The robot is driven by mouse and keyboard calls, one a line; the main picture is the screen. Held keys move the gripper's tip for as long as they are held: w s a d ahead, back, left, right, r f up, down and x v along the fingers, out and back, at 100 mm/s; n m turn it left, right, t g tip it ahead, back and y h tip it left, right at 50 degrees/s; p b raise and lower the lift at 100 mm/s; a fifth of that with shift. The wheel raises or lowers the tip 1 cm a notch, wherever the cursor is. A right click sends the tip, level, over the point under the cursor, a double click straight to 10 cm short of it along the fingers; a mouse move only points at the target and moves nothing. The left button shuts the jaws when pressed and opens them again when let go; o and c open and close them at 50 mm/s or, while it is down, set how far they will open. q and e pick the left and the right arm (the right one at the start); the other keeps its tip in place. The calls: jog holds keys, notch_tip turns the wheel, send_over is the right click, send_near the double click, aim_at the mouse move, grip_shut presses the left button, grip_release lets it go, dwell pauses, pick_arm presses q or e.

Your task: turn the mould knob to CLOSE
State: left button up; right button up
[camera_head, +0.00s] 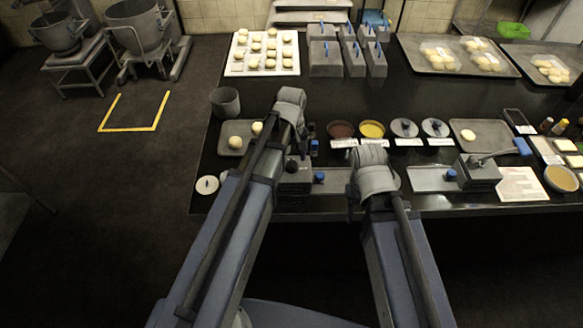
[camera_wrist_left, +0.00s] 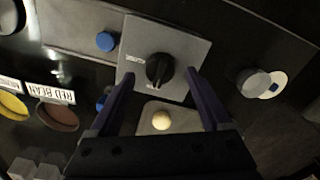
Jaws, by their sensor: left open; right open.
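The mould knob (camera_wrist_left: 158,69) is a black dial on a square grey panel (camera_wrist_left: 190,50) in the left wrist view. Small pale marks lie beside it and below it, too small to read. My left gripper (camera_wrist_left: 159,76) is open, with one dark finger on either side of the knob and gaps between; contact is not visible. In the head view the grey mould unit (camera_head: 298,177) is partly hidden by my left arm, and my left gripper (camera_head: 300,140) shows poorly. My right gripper (camera_head: 353,203) is at the front table edge, mostly hidden by its wrist, away from the knob.
A blue button (camera_wrist_left: 106,41) is left of the panel in the wrist view. A tray with a pale dough ball (camera_wrist_left: 161,120) lies below the panel. Filling bowls (camera_head: 372,129), a blue-handled press (camera_head: 480,172) and dough trays (camera_head: 263,66) crowd the dark table.

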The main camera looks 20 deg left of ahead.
pick_arm(q)
notch_tip(320, 180, down, 2)
jog(key=shift+b, duration=0.6)
jog(key=shift+c, duration=0.3)
grip_shut()
